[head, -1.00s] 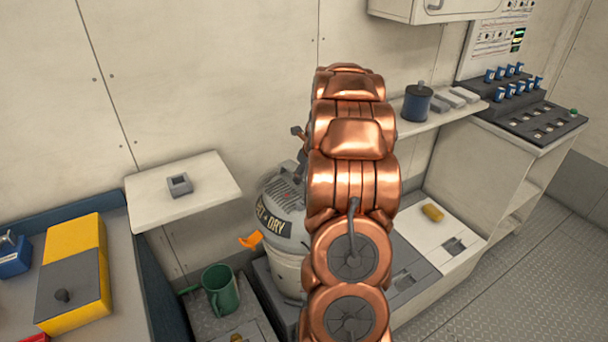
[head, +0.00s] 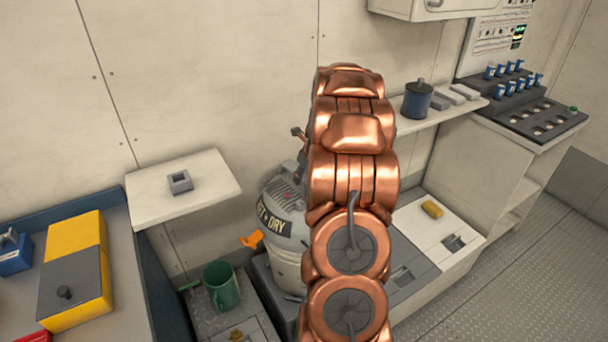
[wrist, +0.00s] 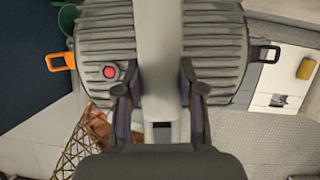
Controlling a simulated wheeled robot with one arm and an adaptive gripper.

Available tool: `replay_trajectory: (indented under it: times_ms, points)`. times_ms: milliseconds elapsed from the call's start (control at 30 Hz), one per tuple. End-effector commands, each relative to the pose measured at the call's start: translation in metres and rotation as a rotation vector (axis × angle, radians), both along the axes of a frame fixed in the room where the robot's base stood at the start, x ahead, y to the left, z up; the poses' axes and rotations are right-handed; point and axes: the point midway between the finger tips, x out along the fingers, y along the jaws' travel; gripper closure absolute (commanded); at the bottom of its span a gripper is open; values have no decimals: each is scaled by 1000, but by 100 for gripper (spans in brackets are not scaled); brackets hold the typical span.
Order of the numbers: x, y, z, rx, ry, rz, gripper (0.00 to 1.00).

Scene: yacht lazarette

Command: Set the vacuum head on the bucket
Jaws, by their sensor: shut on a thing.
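The vacuum head (head: 283,199) is a grey dome with a dark band lettered "DRY". It is over the pale bucket (head: 288,268), with little or no gap; I cannot tell whether it is fully seated. An orange latch (head: 252,240) sticks out at the left. In the wrist view the ribbed top of the vacuum head (wrist: 215,50) fills the upper middle, with a red button and a light central handle. My gripper (wrist: 158,95) is shut on that handle, one finger on each side.
A green mug (head: 221,287) stands left of the bucket. A small shelf (head: 150,203) with a grey square block is on the wall. A yellow and grey box (head: 72,275) lies on the left bench.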

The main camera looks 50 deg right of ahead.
Motion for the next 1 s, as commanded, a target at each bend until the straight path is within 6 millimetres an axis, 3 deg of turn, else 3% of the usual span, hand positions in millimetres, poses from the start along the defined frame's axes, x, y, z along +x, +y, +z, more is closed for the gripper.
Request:
replay_trajectory:
  times_ms: [1000]
  points:
    - [1,-1,-4,-3,-4,0,100]
